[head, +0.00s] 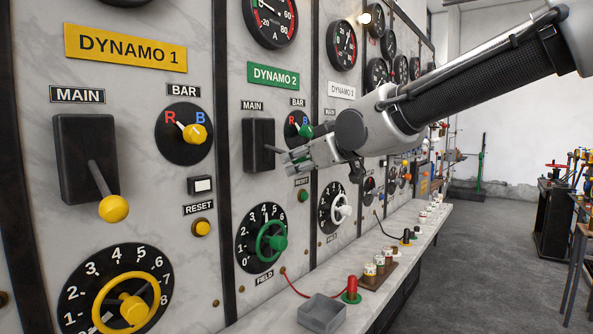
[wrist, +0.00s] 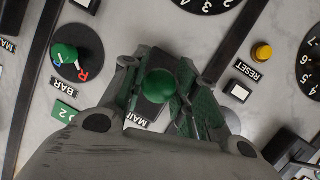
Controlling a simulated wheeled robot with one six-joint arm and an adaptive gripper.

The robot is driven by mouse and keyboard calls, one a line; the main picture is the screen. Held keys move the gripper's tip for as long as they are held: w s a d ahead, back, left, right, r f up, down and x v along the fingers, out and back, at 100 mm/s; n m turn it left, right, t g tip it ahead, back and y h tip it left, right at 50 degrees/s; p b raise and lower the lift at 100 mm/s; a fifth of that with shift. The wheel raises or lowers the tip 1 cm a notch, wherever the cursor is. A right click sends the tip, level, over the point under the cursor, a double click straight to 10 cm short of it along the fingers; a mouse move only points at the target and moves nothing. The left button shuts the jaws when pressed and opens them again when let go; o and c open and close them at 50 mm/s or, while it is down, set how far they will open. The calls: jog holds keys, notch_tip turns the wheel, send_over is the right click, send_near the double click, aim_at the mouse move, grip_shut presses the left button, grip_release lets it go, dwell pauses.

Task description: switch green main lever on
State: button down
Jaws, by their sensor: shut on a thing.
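The DYNAMO 2 panel carries a black MAIN switch box (head: 258,140) under the green DYNAMO 2 plate (head: 273,76). Its lever stem (head: 273,149) sticks out from the panel, slightly downward, into my gripper (head: 290,160). In the head view the fingers hide the lever's end. In the wrist view the round green knob (wrist: 161,84) sits between the two fingers of my gripper (wrist: 160,92), which are shut on it. The black switch box (wrist: 148,108) shows behind the knob.
The yellow DYNAMO 1 MAIN lever (head: 113,208) points down at left. The green BAR selector (head: 304,130), RESET button (head: 303,195) and green FIELD wheel (head: 271,243) are close to my gripper. A marble ledge (head: 285,318) below holds a grey tray (head: 322,314) and a red-topped terminal (head: 352,288).

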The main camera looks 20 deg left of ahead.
notch_tip(320, 180, up, 3)
jog(key=shift+r+g+h, duration=0.2)
jog(key=shift+g+h, duration=0.4)
jog(key=shift+h, duration=0.5)
notch_tip(320, 180, up, 2)
jog(key=shift+a+r+n+g+h, duration=0.15)
jog(key=shift+n+g+h, duration=0.35)
jog(key=shift+h, duration=0.6)
jog(key=shift+r, duration=0.35)
jog(key=shift+w+a+r, duration=0.15)
jog(key=shift+a+r, duration=0.1)
jog(key=shift+r, duration=0.35)
jog(key=shift+w+a+r, duration=0.1)
jog(key=shift+a+r, duration=0.1)
jog(key=shift+r, duration=0.4)
jog(key=c, duration=1.1)
grip_release()
jog(key=v, duration=1.2)
jog(key=shift+w+r, duration=0.1)
